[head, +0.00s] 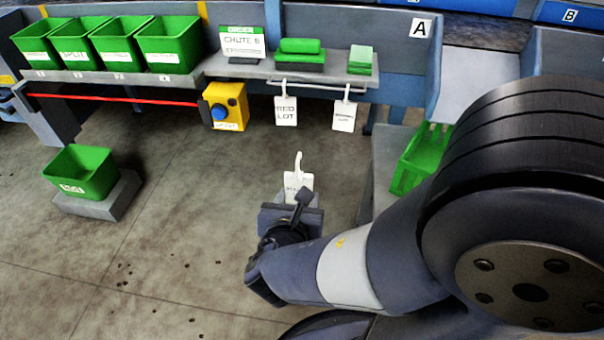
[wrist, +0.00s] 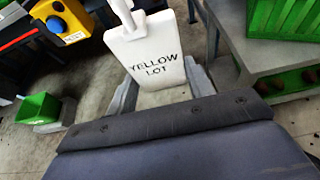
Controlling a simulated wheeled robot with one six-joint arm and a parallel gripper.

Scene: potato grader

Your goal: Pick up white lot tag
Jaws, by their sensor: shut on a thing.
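My gripper (head: 291,212) is shut on a white lot tag (head: 299,183) and holds it upright in the air over the floor, in front of the shelf. In the wrist view the tag (wrist: 146,48) reads "YELLOW LOT", with a finger at each side edge and its white hook above. Two more white tags hang from a rail under the shelf: one reads "RED LOT" (head: 286,112), and the lettering on the other tag (head: 344,116) is too small to read.
Several green bins stand on the shelf (head: 110,77) at left, beside a "CHUTE 8" sign (head: 242,42). A yellow box with a blue button (head: 225,107) hangs at the shelf front. A low green bin (head: 80,172) sits at left; a green crate (head: 420,158) stands at right.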

